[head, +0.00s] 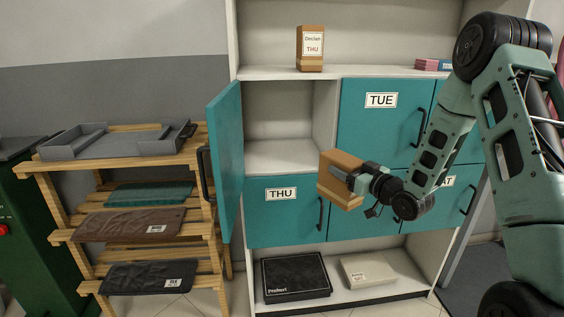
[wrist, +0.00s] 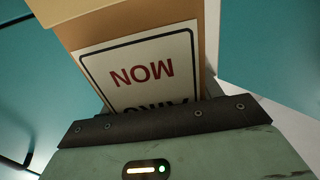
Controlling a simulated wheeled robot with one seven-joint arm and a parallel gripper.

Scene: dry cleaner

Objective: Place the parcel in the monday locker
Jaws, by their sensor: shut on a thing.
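My gripper (head: 358,180) is shut on an orange-brown parcel (head: 336,170) and holds it in the air in front of the locker cabinet, just right of and below the open compartment. In the wrist view the parcel (wrist: 185,18) fills the top middle, with a white label reading MON upside down; a second line is partly hidden by the gripper. The open upper-left locker (head: 280,125) is empty, with its teal door (head: 226,150) swung out to the left. I cannot see the label of that door. The closed doors read THU (head: 281,194) and TUE (head: 380,101).
A parcel marked Declan THU (head: 311,50) stands on the shelf above. A black box (head: 295,277) and a pale box (head: 367,271) lie on the bottom shelf. A wooden rack (head: 90,165) with folded items stands left, close to the open door.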

